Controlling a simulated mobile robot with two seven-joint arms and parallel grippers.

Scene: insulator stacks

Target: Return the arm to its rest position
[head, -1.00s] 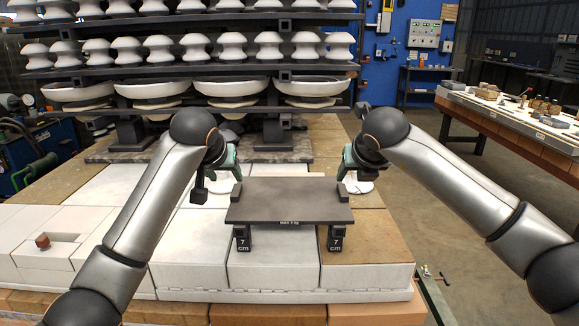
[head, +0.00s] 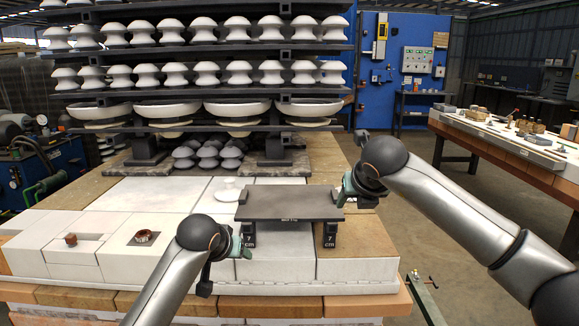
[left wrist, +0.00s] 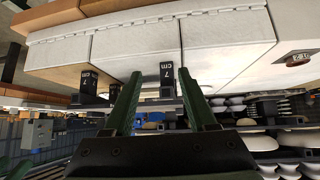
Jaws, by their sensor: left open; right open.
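A dark flat plate (head: 290,205) lies level on two black supports marked 7 cm, the left one (head: 249,238) and the right one (head: 330,237). My left gripper (head: 242,243) is low at the plate's front left, partly hidden by its wrist. In the left wrist view the left gripper's fingers (left wrist: 157,88) are apart with nothing between them. The left support (left wrist: 165,74) and right support (left wrist: 88,80) show upside down beyond them. My right gripper (head: 347,190) is open at the plate's right end; I cannot tell whether it touches.
White blocks (head: 150,195) form the work surface. A rack shelf (head: 200,87) of insulators fills the back. A loose metal part (head: 143,238) sits in the left blocks. A side table (head: 500,135) stands right.

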